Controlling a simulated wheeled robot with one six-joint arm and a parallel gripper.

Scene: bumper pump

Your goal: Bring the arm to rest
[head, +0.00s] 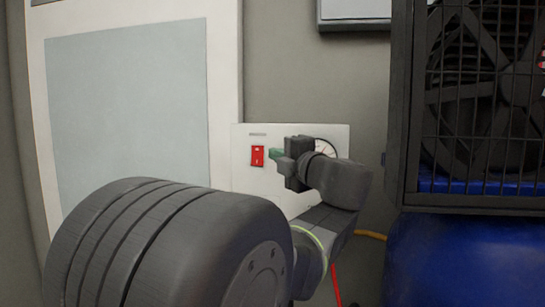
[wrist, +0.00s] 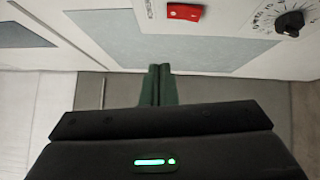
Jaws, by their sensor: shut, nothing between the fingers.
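My arm reaches forward from the lower left in the head view. My gripper (head: 275,154) is in front of a white panel (head: 245,185), to the right of a red switch (head: 257,156). In the wrist view my gripper (wrist: 160,70) shows its green fingers together with nothing between them. The red switch (wrist: 185,12) and a black dial (wrist: 290,22) with printed marks are at the top of that view, apart from the fingers. In the head view the dial is mostly hidden behind my gripper.
A large caged fan (head: 480,100) stands at the right, above a blue body (head: 460,255). A pale door-like panel (head: 125,110) fills the left. Red (head: 335,285) and yellow (head: 370,235) cables run below the white panel.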

